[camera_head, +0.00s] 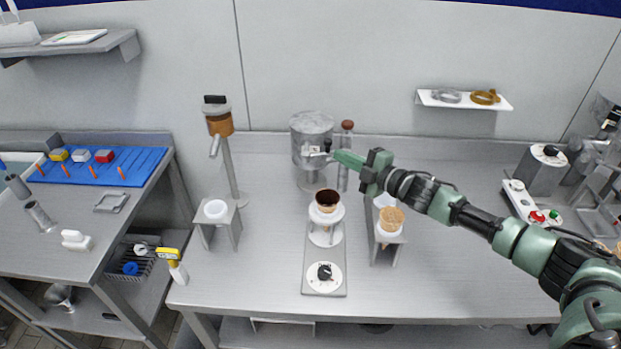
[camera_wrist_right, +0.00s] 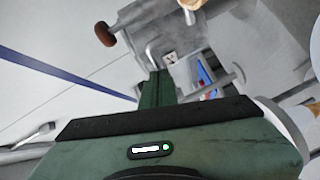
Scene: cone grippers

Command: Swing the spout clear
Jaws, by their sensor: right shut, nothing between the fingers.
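A grey metal tank (camera_head: 312,136) stands on a post at the back of the bench. A small spout or lever with a dark top (camera_head: 327,147) sticks out of its right front. I cannot tell which it is. My right gripper (camera_head: 338,156) is shut and empty, its fingertips close beside that part. In the right wrist view the closed fingers (camera_wrist_right: 154,80) point at a thin bent metal bar (camera_wrist_right: 151,54) by the tank; contact is unclear. Below the tank's front, a dark-lined cone (camera_head: 327,198) stands upright in a white ring holder. My left gripper is not seen.
A dispenser with an orange body (camera_head: 221,124) and metal spout stands at left. A waffle cone (camera_head: 391,217) sits in a stand (camera_head: 388,250) under my right arm. The bench front is mostly clear.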

